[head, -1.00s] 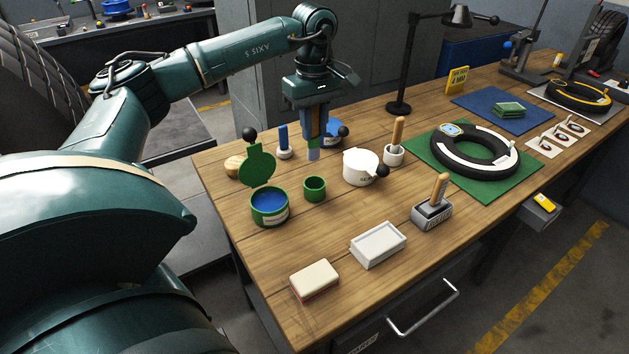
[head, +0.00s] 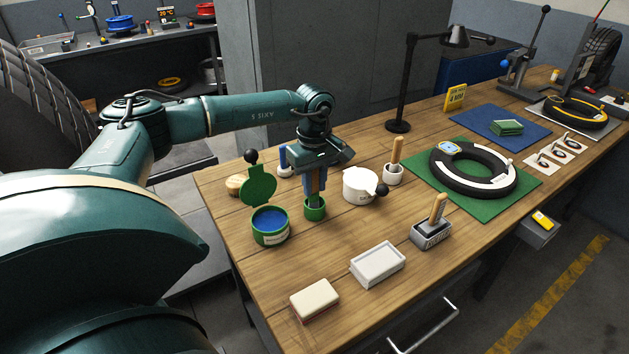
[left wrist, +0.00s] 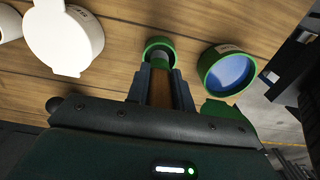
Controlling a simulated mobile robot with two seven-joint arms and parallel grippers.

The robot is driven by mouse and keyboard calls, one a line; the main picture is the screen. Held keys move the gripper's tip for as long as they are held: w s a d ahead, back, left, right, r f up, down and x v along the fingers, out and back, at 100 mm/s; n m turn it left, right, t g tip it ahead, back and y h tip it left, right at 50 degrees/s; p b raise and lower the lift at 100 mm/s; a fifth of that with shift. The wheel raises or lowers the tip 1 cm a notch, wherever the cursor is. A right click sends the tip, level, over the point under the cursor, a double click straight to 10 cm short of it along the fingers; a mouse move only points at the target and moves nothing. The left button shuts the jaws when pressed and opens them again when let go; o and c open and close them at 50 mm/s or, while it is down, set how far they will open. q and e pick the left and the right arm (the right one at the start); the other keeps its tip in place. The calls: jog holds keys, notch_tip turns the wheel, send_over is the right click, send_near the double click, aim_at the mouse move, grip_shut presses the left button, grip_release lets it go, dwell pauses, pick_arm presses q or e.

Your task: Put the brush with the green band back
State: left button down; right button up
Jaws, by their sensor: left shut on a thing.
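My left gripper (head: 316,189) is shut on a wooden-handled brush (head: 315,182), held upright. It stands right over the small green cup (head: 315,212). The brush's lower end reaches down to the cup's mouth and looks to be inside it. In the left wrist view, the brush (left wrist: 161,92) runs between the fingers (left wrist: 160,80) toward the green cup (left wrist: 153,43). My right gripper is not in view.
An open green tin of blue paste (head: 270,236) stands close left of the cup. A white lidded pot (head: 359,186) stands to its right, with a white holder (head: 393,175) beyond. A white tray (head: 378,265) and an eraser-like block (head: 314,299) lie nearer the front edge.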

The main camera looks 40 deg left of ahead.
pick_arm(q)
jog(key=shift+f+b, duration=0.3)
jog(key=shift+f, duration=0.2)
jog(key=c, duration=1.5)
grip_release()
jog(key=o, duration=0.3)
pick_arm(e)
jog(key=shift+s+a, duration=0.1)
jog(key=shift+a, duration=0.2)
pick_arm(q)
jog(key=shift+r, duration=0.1)
jog(key=shift+r, duration=0.25)
notch_tip(320, 180, up, 4)
jog(key=shift+w+d+r+b, duration=0.1)
jog(key=shift+r+b, duration=0.05)
jog(key=shift+b, duration=0.4)
notch_tip(320, 180, up, 9)
jog(key=shift+f, duration=0.1)
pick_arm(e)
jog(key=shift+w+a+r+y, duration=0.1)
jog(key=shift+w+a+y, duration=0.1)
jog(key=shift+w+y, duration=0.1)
